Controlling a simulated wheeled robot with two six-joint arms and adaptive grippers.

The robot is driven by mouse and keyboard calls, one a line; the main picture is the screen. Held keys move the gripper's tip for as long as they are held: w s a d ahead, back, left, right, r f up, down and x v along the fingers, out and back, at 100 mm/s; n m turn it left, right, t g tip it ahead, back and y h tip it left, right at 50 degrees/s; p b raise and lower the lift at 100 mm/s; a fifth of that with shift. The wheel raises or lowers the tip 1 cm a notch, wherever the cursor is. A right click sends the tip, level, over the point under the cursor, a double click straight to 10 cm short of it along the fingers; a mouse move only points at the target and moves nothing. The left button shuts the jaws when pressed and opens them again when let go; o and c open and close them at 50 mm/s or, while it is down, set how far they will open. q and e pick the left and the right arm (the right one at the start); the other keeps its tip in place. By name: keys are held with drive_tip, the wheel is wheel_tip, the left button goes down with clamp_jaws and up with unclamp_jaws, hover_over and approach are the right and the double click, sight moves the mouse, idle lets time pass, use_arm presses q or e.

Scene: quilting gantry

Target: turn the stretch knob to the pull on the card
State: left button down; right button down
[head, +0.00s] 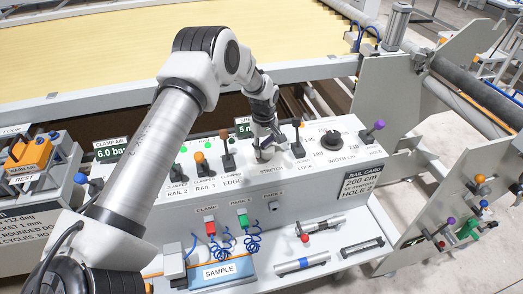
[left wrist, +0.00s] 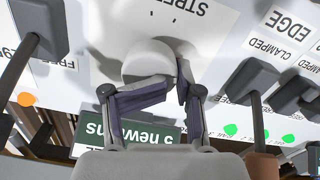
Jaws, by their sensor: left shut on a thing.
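The stretch knob (left wrist: 150,62) is a pale round knob on the white panel, above the STRETCH label (head: 272,170) in the head view. My left gripper (head: 265,150) reaches down to it and is shut on it, with one finger on each side in the left wrist view (left wrist: 160,84). The gripper hides most of the knob in the head view. A green display reading 5 newtons (left wrist: 150,132) shows upside down behind the fingers. The rail card (head: 362,186) on the panel's front reads 200 cm and HOLE 2; its middle line is too small to read.
A black WIDTH knob (head: 331,140) and a purple-tipped lever (head: 375,129) stand to the right. A shelf below holds a sample tray (head: 235,284) and loose tools.

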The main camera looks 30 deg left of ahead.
use_arm(q)
drive_tip(key=shift+w+r+m, duration=0.3)
drive_tip(key=shift+w+m, duration=0.15)
drive_tip(key=shift+m, duration=0.15)
drive_tip(key=shift+d, duration=0.1)
drive_tip(key=c, duration=1.9)
unclamp_jaws()
drive_tip(key=o, duration=1.2)
drive_tip(key=shift+w+d+f, duration=0.1)
drive_tip(key=shift+o, duration=1.3)
drive_tip(key=shift+w+d+f, duration=0.1)
drive_tip(key=shift+w+d, duration=0.1)
drive_tip(key=shift+d, duration=0.05)
drive_tip(key=shift+w+d+f, duration=0.1)
drive_tip(key=shift+d, duration=0.05)
drive_tip(key=shift+s+a, duration=0.35)
drive_tip(key=shift+s, duration=0.05)
wheel_tip(320, 180, up, 12)
